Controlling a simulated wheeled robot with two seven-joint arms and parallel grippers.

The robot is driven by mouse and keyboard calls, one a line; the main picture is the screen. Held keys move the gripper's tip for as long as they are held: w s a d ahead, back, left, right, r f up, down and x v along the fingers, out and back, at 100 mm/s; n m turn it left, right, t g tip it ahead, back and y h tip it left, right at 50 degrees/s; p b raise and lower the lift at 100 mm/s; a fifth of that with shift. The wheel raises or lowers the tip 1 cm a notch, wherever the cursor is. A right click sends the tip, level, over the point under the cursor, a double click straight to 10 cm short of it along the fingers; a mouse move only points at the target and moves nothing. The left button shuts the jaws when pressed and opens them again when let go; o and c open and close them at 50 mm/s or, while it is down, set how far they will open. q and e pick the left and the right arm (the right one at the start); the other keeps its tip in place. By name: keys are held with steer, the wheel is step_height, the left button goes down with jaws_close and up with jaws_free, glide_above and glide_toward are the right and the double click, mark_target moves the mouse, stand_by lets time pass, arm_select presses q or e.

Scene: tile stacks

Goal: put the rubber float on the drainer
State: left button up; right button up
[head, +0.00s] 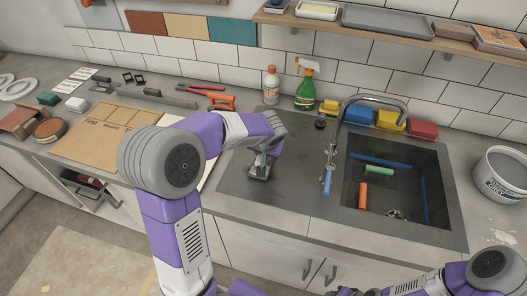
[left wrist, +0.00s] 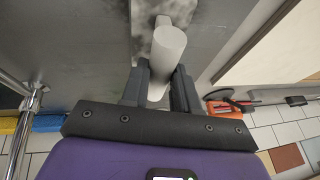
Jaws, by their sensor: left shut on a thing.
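My left gripper (head: 262,160) is over the drainer (head: 238,184), the dark ribless-looking surface left of the sink. It is shut on the rubber float (head: 259,174), which is small and grey in the head view. In the left wrist view the float's pale grey handle (left wrist: 168,52) sits between the two dark fingers (left wrist: 160,88), with the dark drainer surface (left wrist: 80,40) around it. I cannot tell whether the float touches the drainer. My right arm shows at the bottom right of the head view; its gripper (head: 345,291) is barely visible at the edge.
The sink (head: 385,205) holds a green and an orange roller. A blue-handled tool (head: 327,180) lies by its left rim. A green spray bottle (head: 304,93), a white bottle (head: 271,85) and coloured sponges (head: 421,130) stand behind. A wooden board (head: 93,130) lies left; a bucket (head: 499,174) stands right.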

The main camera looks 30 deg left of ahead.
arm_select(q)
steer(key=shift+f, duration=0.15)
steer(key=o, duration=1)
steer(key=shift+r, duration=0.3)
steer(key=p+v, duration=0.2)
steer(key=v, duration=1)
steer(key=shift+f, duration=0.1)
